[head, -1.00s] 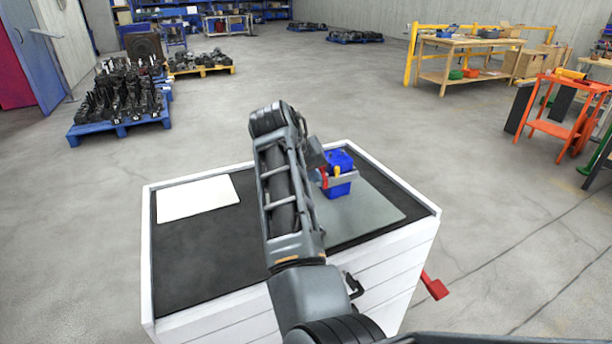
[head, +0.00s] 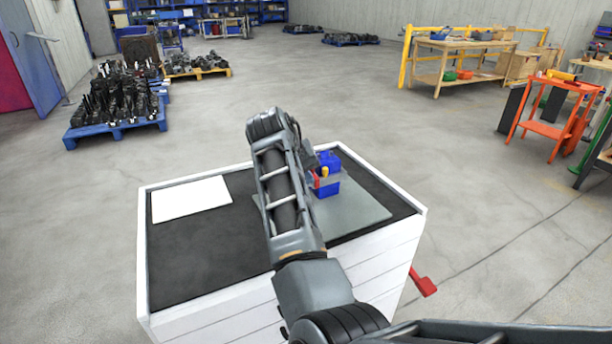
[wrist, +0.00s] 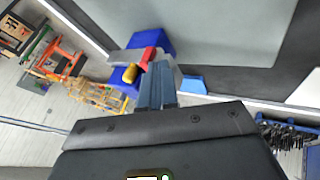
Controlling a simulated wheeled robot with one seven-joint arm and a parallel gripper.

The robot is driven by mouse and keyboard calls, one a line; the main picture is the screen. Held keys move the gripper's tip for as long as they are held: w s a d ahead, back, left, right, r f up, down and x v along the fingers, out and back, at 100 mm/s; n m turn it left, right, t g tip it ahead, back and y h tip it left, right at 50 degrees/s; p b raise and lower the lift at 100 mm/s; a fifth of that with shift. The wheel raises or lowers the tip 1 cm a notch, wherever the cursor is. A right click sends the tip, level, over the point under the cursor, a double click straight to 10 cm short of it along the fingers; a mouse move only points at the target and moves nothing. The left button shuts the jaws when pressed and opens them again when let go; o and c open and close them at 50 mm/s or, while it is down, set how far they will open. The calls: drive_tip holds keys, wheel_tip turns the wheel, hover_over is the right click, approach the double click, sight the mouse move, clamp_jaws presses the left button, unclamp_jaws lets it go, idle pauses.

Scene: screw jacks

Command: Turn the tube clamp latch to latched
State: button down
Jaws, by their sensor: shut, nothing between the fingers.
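The tube clamp (head: 330,188) is a blue block on a grey plate, with a red latch (head: 316,180) and a yellow part (head: 324,171). In the wrist view, the blue body (wrist: 153,40), red latch (wrist: 147,57), yellow part (wrist: 130,74) and a grey metal bar (wrist: 122,56) show just ahead of the fingers. My gripper (wrist: 158,72) is shut and empty, its tips right at the red latch; I cannot tell whether they touch. In the head view my arm hides the fingers and part of the clamp.
The clamp's grey plate (head: 350,212) lies on the dark top of a white cabinet (head: 365,250). A white sheet (head: 190,199) lies at left. A red handle (head: 423,283) sticks out at the cabinet's right side.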

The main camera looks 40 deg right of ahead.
drive_tip(key=v, duration=0.7)
drive_tip(key=shift+a+r+b, duration=0.2)
drive_tip(key=shift+r+b, duration=0.1)
drive_tip(key=shift+b, duration=0.1)
drive_tip(key=shift+s, duration=0.1)
